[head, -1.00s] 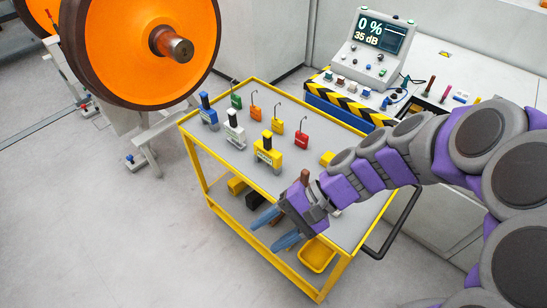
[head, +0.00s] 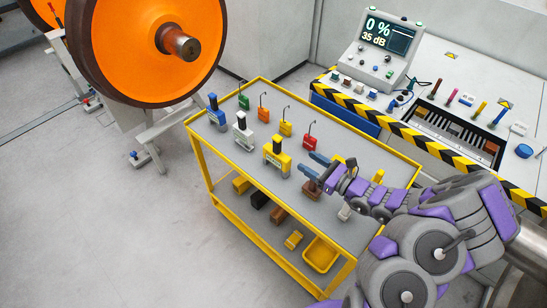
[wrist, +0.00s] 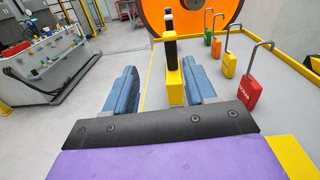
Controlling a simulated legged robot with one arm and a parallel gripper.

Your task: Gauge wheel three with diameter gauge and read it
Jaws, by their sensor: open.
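A yellow block-shaped tool (head: 277,157) with a black top stands upright on the cart's top; it also shows in the wrist view (wrist: 175,88). A white tool (head: 243,132) and a blue tool (head: 217,112) of similar shape stand behind it. I cannot tell which is the diameter gauge. My gripper (head: 309,165) is open and empty, its blue fingers pointing at the yellow tool from the right, a short gap away. In the wrist view the tool appears between the fingers (wrist: 162,88). A large orange wheel (head: 125,45) stands at the upper left; its number is not visible.
The yellow-framed cart (head: 205,175) also carries hooked tags: green (head: 243,101), orange (head: 263,113), yellow (head: 285,128) and red (head: 309,143). A console (head: 385,45) reads 0 % and 35 dB. A striped bench (head: 440,150) stands behind the cart.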

